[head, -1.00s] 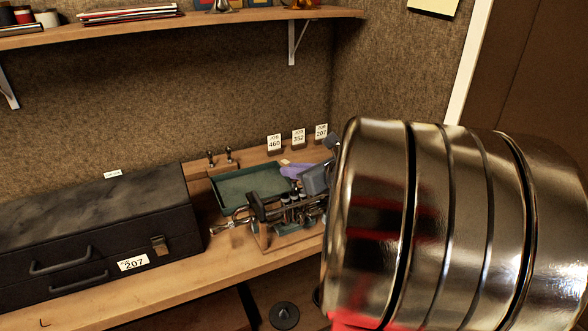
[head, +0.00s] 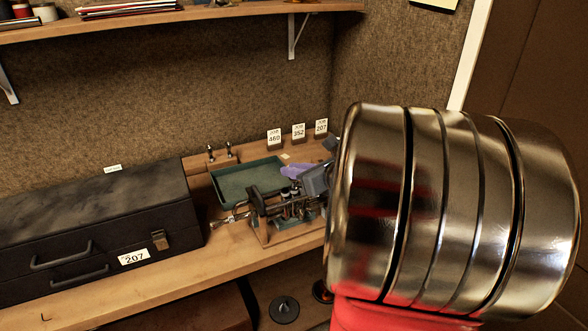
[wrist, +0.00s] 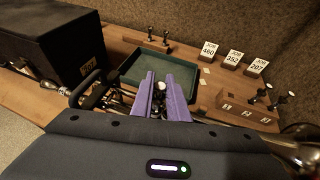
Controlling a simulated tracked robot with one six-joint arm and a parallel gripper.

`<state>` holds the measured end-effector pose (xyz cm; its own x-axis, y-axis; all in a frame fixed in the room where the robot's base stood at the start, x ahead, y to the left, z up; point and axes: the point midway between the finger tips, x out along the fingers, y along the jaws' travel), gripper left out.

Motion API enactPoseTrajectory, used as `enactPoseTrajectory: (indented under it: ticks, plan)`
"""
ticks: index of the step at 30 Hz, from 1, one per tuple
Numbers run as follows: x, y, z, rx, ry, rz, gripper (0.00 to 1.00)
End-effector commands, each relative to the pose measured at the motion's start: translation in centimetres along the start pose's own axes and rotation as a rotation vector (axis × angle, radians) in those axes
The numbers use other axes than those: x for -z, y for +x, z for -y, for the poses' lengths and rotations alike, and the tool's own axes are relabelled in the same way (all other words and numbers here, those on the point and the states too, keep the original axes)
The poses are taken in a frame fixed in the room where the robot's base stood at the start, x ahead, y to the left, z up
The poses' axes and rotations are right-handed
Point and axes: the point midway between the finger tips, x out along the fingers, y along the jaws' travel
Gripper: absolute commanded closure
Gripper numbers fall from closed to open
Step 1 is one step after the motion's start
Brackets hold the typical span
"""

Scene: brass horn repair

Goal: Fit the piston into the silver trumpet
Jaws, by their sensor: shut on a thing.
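The silver trumpet (head: 292,209) lies in a dark holder on the bench, its valve section partly hidden by my gripper. In the wrist view part of it shows at the left, beside a black padded arm (wrist: 88,88). My gripper (wrist: 161,88) has two purple fingers shut on a shiny metal piece, which looks like the piston (wrist: 158,92). Only its top end shows between the fingers, and its lower part is hidden. In the head view my gripper (head: 292,172) is just above the trumpet's valves. I cannot tell whether the piston touches the trumpet.
A green tray (head: 216,188) lies behind the trumpet. A black case (head: 100,225) labelled 207 stands at left. Cards 460, 352 and 207 (head: 321,127) stand at the back. A numbered wooden block (wrist: 245,112) and metal pieces (wrist: 264,92) are at right. My arm blocks the head view's right side.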

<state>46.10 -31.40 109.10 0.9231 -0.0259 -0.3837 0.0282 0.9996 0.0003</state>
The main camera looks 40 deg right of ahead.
Motion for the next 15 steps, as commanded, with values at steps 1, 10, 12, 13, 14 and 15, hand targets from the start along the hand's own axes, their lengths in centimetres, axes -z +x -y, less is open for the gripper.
enactPoseTrajectory:
  ticks: [1, 10, 12, 13, 14, 15]
  plan:
    - [0.09, 0.04, -0.01, 0.000, 0.000, 0.000, 1.00]
    - [0.57, 0.23, -0.02, -0.001, 0.000, 0.000, 1.00]
    - [0.68, 0.28, -0.02, -0.001, 0.000, 0.000, 1.00]
    - [0.73, 0.30, -0.01, -0.001, 0.000, 0.000, 1.00]
    - [0.77, 0.32, -0.01, -0.001, 0.000, 0.000, 1.00]
    - [0.84, 0.35, -0.01, -0.001, 0.000, 0.000, 1.00]
